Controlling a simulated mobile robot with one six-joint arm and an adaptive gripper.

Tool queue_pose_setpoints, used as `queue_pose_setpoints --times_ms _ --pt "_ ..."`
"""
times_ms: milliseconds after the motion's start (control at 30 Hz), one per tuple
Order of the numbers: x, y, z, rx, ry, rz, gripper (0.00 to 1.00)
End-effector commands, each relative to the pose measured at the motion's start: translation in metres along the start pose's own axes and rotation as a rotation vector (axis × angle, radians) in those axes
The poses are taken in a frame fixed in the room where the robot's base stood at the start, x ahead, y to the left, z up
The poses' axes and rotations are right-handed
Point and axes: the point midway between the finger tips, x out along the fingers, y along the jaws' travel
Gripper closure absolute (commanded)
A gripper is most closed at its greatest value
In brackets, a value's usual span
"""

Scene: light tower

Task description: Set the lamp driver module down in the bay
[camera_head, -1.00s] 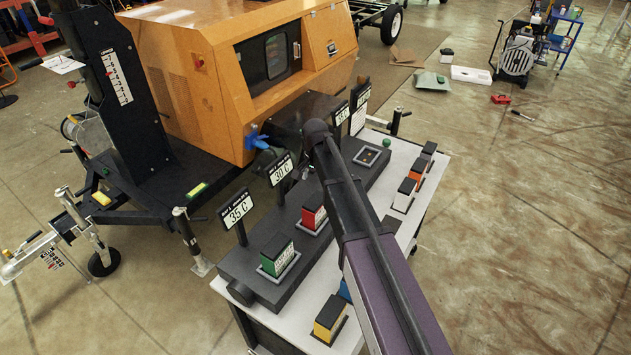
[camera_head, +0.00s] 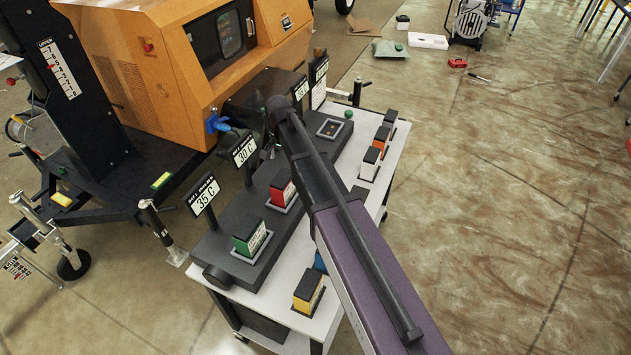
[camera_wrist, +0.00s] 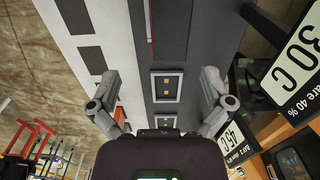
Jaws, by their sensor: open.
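My gripper (camera_wrist: 161,77) is open in the wrist view, with nothing between its fingers. Beneath and between the fingers, the dark bay strip shows a light-framed empty bay (camera_wrist: 167,88) with small orange contacts. Another framed bay (camera_wrist: 165,120) is partly hidden by my gripper body. In the head view a green module (camera_head: 251,238) and a red module (camera_head: 283,190) sit upright in bays on the strip (camera_head: 225,262). An empty framed bay (camera_head: 329,128) shows at its far end. I cannot tell which module is the lamp driver.
Signs stand behind the bays, including 35 C (camera_head: 202,195) and 30 C (camera_head: 243,150). The orange generator housing (camera_head: 150,85) rises behind. Open floor lies right.

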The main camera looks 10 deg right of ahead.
Motion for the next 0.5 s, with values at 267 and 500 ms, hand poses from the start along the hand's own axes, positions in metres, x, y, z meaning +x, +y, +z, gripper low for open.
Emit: queue_pose_setpoints --times_ms 267,500 --pt "0.000 0.101 0.038 -0.189 0.000 0.001 0.00" --pt "0.000 0.194 0.084 -0.413 0.000 0.001 0.00"
